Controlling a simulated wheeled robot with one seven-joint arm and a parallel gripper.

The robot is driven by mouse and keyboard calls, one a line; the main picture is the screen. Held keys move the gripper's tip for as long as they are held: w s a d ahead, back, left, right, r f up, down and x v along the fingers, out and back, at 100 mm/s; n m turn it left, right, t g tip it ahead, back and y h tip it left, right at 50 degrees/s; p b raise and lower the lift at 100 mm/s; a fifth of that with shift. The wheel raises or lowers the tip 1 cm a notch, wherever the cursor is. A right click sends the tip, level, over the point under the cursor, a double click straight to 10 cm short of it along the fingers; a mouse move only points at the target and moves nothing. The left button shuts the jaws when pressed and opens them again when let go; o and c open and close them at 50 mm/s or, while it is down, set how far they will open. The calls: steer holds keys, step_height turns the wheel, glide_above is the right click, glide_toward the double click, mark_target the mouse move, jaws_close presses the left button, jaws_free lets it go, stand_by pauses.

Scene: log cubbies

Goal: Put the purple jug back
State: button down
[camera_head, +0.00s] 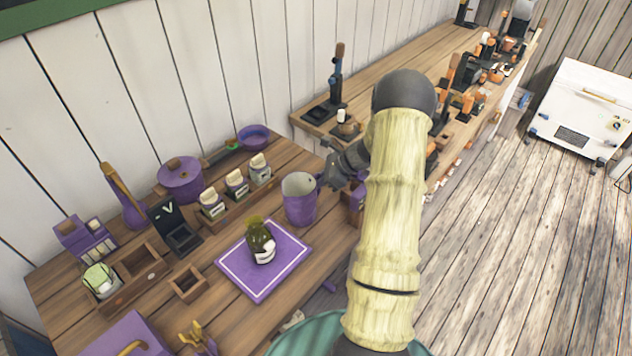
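The purple jug (300,204) stands upright at the right side of the near wooden table, its open top showing a pale inside. My gripper (326,178) reaches in from the right and is at the jug's right side, near the rim, where a handle seems to be. My arm and the dark wrist hide part of this area. The fingers are small and dark, so I cannot tell whether they are closed on the jug, or whether its base touches the table.
A purple mat (283,282) with a green jar (261,241) lies left of the jug. A rack with several white-labelled jars (237,184), a purple pot (181,178), a black stand (175,228) and wooden boxes (188,285) fill the left. A long cluttered bench (420,62) runs behind.

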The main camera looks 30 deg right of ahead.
steer(key=c, duration=1.5)
jaws_free()
steer(key=shift+r+p, duration=0.15)
steer(key=shift+p, duration=0.15)
steer(key=shift+s+d+r, duration=0.15)
steer(key=shift+d, duration=0.1)
steer(key=b+v, duration=0.2)
steer(key=v, duration=0.9)
steer(key=shift+s+d+b, duration=0.1)
steer(key=shift+s+b, duration=0.05)
steer(key=shift+b, duration=0.2)
